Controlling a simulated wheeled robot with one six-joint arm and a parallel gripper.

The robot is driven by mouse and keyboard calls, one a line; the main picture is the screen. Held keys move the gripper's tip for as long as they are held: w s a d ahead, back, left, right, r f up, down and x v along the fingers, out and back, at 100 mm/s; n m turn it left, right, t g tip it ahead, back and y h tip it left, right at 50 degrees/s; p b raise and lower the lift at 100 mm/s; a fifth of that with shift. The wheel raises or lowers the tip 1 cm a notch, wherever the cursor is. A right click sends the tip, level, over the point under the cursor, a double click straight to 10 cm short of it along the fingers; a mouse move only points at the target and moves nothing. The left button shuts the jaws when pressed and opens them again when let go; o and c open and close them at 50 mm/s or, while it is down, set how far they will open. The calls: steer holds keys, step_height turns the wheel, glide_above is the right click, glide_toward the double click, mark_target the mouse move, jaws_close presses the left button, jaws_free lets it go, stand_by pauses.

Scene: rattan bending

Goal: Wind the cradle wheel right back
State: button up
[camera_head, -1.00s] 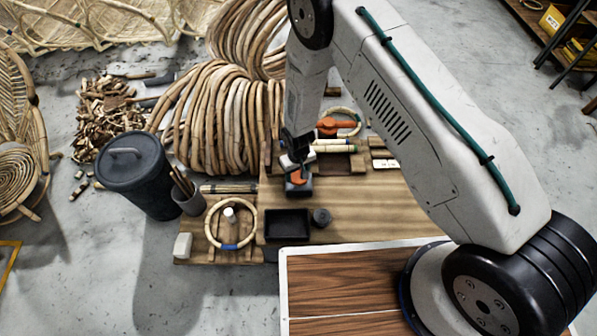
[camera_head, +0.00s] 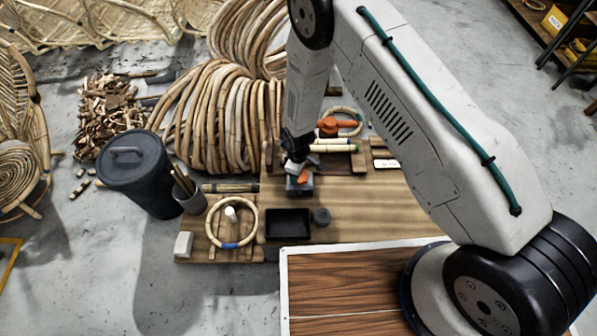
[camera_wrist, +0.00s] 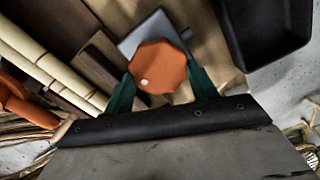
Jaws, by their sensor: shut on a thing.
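The cradle wheel is an orange, many-sided knob with a pale dot on its face. In the wrist view the orange wheel (camera_wrist: 158,68) sits between the two green fingertips of my gripper (camera_wrist: 158,86), which are shut on its sides. The grey metal cradle block (camera_wrist: 150,30) shows behind the wheel. In the head view the wheel (camera_head: 303,176) is a small orange patch at the grey block (camera_head: 299,188), and my gripper (camera_head: 294,164) is over it, partly hiding it. The pale dot lies left of the wheel's middle in the wrist view.
A rattan ring (camera_head: 231,246) lies to the left. The board's right part is bare.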

stand_by(0.5)
steer(key=o, duration=1)
step_height(320, 180, up, 8)
steer(key=shift+f, duration=0.1)
steer(key=s+d+m+g+h, duration=0.1)
steer(key=s+d+g, duration=0.1)
steer(key=s, duration=0.2)
steer(key=s+d+r+m+g, duration=0.1)
steer(key=s+d+r+m, duration=0.25)
steer(key=r, duration=0.75)
steer(key=s+d+r+m, duration=0.25)
steer(key=d+r, duration=0.25)
steer(key=r, duration=0.7)
steer(key=s+d+r+m+g, duration=0.15)
steer(key=s+d+r, duration=0.25)
steer(key=r, duration=0.7)
steer(key=s+d+r+m+t, duration=0.2)
steer(key=s+d+r+t, duration=0.1)
steer(key=s+r, duration=0.4)
steer(key=s+d+r+m+t+y, duration=0.1)
steer(key=s+d+r+m+t, duration=0.1)
steer(key=s+d+r, duration=0.4)
step_height(320, 180, up, 4)
steer(key=shift+s+d+f+t, duration=0.1)
steer(key=shift+s+d+t, duration=0.05)
steer(key=shift+s+t, duration=0.3)
